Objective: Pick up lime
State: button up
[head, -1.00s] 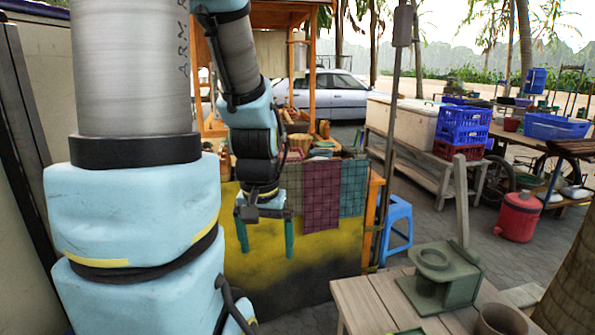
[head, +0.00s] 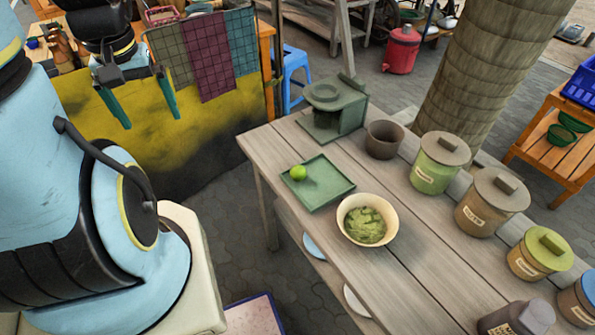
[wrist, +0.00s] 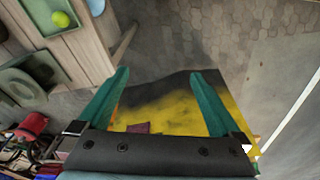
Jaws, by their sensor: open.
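A small bright green lime (head: 298,172) sits on a square green tray (head: 322,190) near the left edge of a wooden table. The lime also shows at the upper left of the wrist view (wrist: 60,19). My gripper (head: 150,114) is open and empty, with its teal fingers pointing down. It is left of the table, in front of the yellow and black cloth, well apart from the lime. The wrist view shows the two fingers (wrist: 158,88) spread with nothing between them.
The wooden table (head: 419,262) also bears a green stove (head: 347,117), a clay mortar (head: 384,139), a cream bowl of green food (head: 366,219) and several lidded jars (head: 440,162). A tree trunk (head: 480,80) stands behind.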

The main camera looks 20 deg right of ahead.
aim_at(299, 172)
jog(key=z, duration=0.8)
jog(key=i+j+z, duration=0.15)
jog(key=j+z, duration=0.3)
jog(key=i+j+z, duration=0.15)
jog(key=j+z, duration=0.9)
jog(key=j, duration=1.2)
